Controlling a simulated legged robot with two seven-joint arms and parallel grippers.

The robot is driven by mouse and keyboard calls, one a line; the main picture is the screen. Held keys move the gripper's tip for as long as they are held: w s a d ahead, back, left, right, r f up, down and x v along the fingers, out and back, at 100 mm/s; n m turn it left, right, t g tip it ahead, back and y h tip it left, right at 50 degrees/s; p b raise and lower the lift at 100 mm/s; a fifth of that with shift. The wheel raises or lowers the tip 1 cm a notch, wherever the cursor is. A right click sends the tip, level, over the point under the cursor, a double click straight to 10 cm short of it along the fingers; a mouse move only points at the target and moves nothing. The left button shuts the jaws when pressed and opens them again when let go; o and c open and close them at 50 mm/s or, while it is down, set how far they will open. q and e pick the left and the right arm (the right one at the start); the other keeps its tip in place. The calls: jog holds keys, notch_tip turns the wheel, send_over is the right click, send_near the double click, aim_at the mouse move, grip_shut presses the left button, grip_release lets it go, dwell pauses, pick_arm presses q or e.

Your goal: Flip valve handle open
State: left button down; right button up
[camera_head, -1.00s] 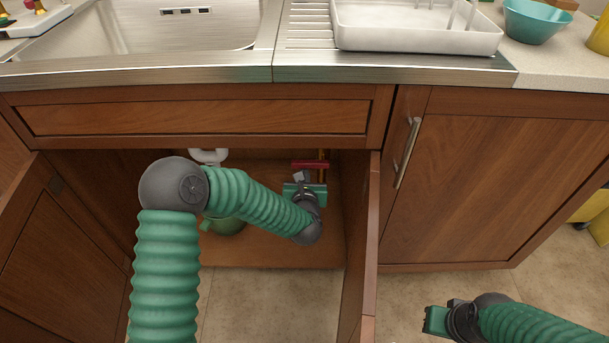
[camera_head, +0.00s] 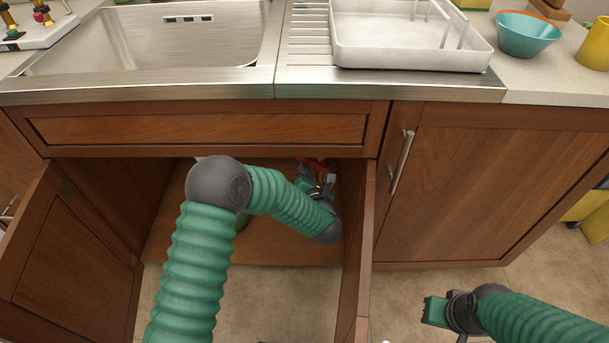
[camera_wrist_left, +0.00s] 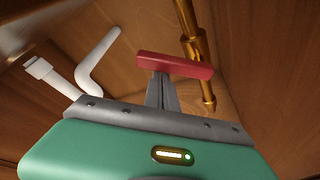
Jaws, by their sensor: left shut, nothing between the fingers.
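The red valve handle (camera_wrist_left: 178,67) lies crosswise in front of a brass pipe (camera_wrist_left: 192,40) in the left wrist view. In the head view the handle (camera_head: 312,164) shows small, inside the open cabinet under the sink. My left gripper (camera_wrist_left: 162,80) is shut and empty, its fingertips just below the handle's left half. Whether they touch it I cannot tell. In the head view the left gripper (camera_head: 318,182) is partly hidden behind its wrist. My right gripper (camera_head: 428,311) is at the lower right, outside the cabinet, and its fingers are not clear.
White drain pipes (camera_wrist_left: 98,62) stand left of the handle. The open right door (camera_head: 358,250) is close to my left wrist. A closed door (camera_head: 490,190) with a metal handle is further right. The sink counter (camera_head: 200,85) is above the opening.

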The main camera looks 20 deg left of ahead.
pick_arm(q)
jog(key=r+m, duration=0.1)
jog(key=d+m+y+p, duration=0.1)
jog(key=shift+w+r+m, duration=0.15)
jog(key=shift+r+m, duration=0.15)
jog(key=shift+r, duration=0.1)
jog(key=shift+d+r+p, duration=0.1)
jog(key=shift+p, duration=0.2)
jog(key=shift+d, duration=0.1)
